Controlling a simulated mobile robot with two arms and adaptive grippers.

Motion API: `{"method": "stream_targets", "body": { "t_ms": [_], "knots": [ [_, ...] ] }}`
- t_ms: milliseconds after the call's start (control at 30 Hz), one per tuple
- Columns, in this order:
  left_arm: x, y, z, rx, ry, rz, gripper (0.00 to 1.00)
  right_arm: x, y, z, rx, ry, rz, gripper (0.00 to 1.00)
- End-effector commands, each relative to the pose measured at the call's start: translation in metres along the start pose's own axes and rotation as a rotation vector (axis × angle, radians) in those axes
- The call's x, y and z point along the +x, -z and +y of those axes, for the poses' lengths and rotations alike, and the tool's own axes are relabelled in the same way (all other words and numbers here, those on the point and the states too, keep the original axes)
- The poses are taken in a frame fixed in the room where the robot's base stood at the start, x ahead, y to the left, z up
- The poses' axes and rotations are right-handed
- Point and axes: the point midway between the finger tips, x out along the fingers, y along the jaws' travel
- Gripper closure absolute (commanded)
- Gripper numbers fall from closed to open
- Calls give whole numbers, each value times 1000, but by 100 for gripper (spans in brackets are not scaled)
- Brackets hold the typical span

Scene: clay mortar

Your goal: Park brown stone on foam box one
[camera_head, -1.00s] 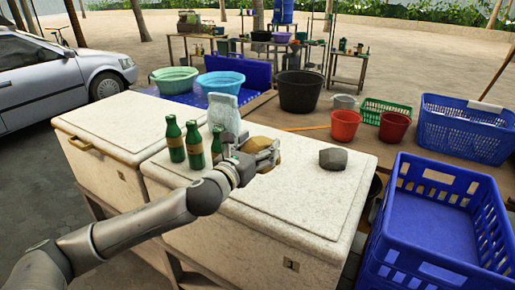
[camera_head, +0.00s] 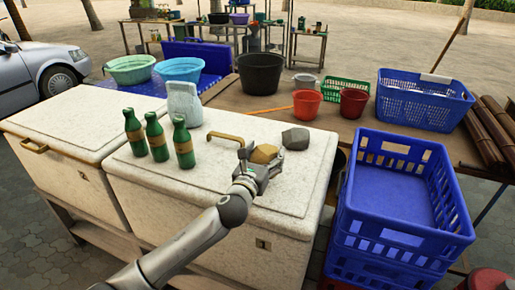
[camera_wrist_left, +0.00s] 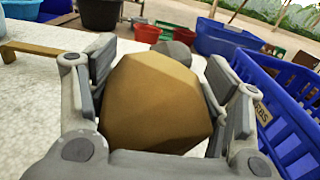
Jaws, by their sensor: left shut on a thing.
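The brown stone (camera_head: 264,153) is faceted and tan-brown. My left gripper (camera_head: 262,165) is shut on it, above the right part of the right-hand white foam box (camera_head: 190,208). In the left wrist view the brown stone (camera_wrist_left: 155,105) fills the space between the two grey fingers. Whether its underside touches the lid is hidden. My right gripper is not in view.
A grey stone (camera_head: 295,138) lies on the right-hand lid just beyond the gripper. Several green bottles (camera_head: 155,137) and a pale container (camera_head: 184,103) stand at its left. A blue crate (camera_head: 393,200) is close at right. The left lid looks bare.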

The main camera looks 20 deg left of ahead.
Motion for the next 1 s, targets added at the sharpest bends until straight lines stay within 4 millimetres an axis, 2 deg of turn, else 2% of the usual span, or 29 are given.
{"method": "stream_targets", "body": {
  "t_ms": [33,133,333,800,833,1000],
  "knots": [
    [1,-4,-1,-1,1,-9,92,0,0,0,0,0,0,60],
    [3,3,-6,-1,1,-7,92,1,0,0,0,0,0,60],
    [4,29,-6,-2,0,-5,92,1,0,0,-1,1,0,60],
    [4,36,-5,0,2,-8,92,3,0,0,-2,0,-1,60],
    [3,40,-5,0,0,0,26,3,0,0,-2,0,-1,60],
    [3,40,-5,0,0,1,7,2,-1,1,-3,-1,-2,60]
  ]
}}
